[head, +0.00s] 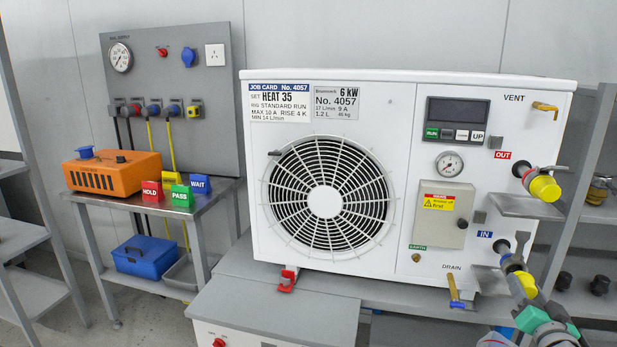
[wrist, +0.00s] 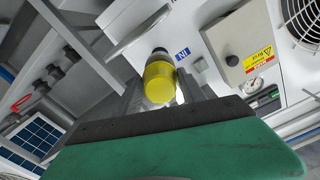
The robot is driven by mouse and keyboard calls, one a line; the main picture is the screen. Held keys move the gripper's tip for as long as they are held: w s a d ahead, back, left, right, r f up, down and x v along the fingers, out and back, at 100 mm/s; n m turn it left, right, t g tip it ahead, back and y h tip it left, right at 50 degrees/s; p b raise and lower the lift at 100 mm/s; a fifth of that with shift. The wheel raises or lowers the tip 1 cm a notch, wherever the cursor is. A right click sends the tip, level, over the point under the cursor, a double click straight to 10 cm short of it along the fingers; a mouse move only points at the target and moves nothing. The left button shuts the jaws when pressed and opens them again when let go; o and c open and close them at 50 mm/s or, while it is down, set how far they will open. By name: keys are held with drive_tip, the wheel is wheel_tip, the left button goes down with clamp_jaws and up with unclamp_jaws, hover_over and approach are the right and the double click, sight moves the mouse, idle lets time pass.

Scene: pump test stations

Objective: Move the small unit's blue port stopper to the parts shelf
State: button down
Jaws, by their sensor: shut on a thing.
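My gripper (head: 519,272) is at the lower right of the head view, at the IN port of the large white fan unit (head: 400,130). In the wrist view my gripper (wrist: 160,88) is shut on a yellow stopper (wrist: 158,82), a finger on each side. A dark ring and grey pipe end show behind it; I cannot tell whether it is still seated. No blue stopper shows in the jaws. A blue cap (head: 86,153) sits on a small orange box (head: 112,175) at the left. I cannot tell which shelf is the parts shelf.
The OUT port above holds another yellow stopper (head: 545,187), under which a small grey ledge (head: 524,207) juts out. A shelf at right bears black caps (head: 599,285). HOLD, PASS and WAIT blocks (head: 181,196) stand on the left table. A brass drain tap (head: 456,300) hangs nearby.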

drive_tip(key=shift+s, duration=0.1)
drive_tip(key=shift+b+v, duration=0.6)
drive_tip(key=shift+v, duration=0.25)
drive_tip(key=shift+s+a, duration=0.2)
drive_tip(key=shift+s, duration=0.4)
